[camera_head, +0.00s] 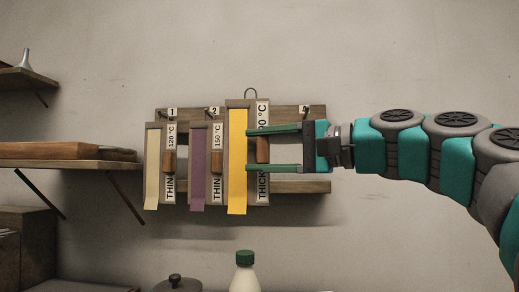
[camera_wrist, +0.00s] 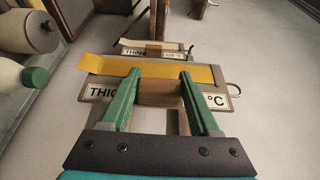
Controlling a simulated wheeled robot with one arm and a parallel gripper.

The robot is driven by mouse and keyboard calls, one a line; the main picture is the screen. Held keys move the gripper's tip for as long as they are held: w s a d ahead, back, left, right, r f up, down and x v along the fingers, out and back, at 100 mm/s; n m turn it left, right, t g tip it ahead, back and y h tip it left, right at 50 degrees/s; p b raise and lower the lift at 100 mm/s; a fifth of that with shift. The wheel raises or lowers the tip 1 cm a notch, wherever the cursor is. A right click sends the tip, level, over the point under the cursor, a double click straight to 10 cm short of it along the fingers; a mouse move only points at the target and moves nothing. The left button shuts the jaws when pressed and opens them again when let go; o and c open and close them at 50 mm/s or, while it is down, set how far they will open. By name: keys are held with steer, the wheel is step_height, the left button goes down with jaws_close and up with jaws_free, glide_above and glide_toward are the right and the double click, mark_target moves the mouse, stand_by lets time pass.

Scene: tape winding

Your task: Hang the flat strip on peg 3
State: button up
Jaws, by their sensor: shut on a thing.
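The flat strip (camera_head: 262,190) is a narrow board labelled THICK with a yellow band (camera_head: 237,170) down its left side and a wire hook (camera_head: 250,92) on top. My gripper (camera_head: 254,150) is shut on its wooden block (camera_wrist: 160,94), and the board is upright in front of the wall rack (camera_head: 310,187). In the wrist view the yellow band (camera_wrist: 150,70) crosses in front of my fingers. Peg labels 1 (camera_head: 172,112), 2 (camera_head: 213,111) and 4 (camera_head: 304,109) show. Peg 3 and its label are hidden behind the board. I cannot tell whether the hook touches a peg.
Two similar boards labelled THIN, one with a beige band (camera_head: 152,170) and one with a purple band (camera_head: 198,165), hang at pegs 1 and 2, close to the left. Peg 4 looks empty. A white bottle (camera_head: 244,275) with a green cap stands below. Shelves (camera_head: 70,163) are at left.

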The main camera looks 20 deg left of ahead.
steer(key=shift+w+a+f+p, duration=0.1)
steer(key=shift+w+a+p, duration=0.15)
steer(key=shift+w, duration=0.9)
steer(key=shift+w+a+f+p, duration=0.1)
steer(key=shift+w+a+p, duration=0.15)
steer(key=shift+w, duration=0.9)
steer(key=w+a+f+p, duration=0.1)
steer(key=w+p, duration=0.1)
steer(key=w, duration=0.4)
steer(key=shift+w+a, duration=0.35)
steer(key=o, duration=1.5)
steer(key=shift+d, duration=0.1)
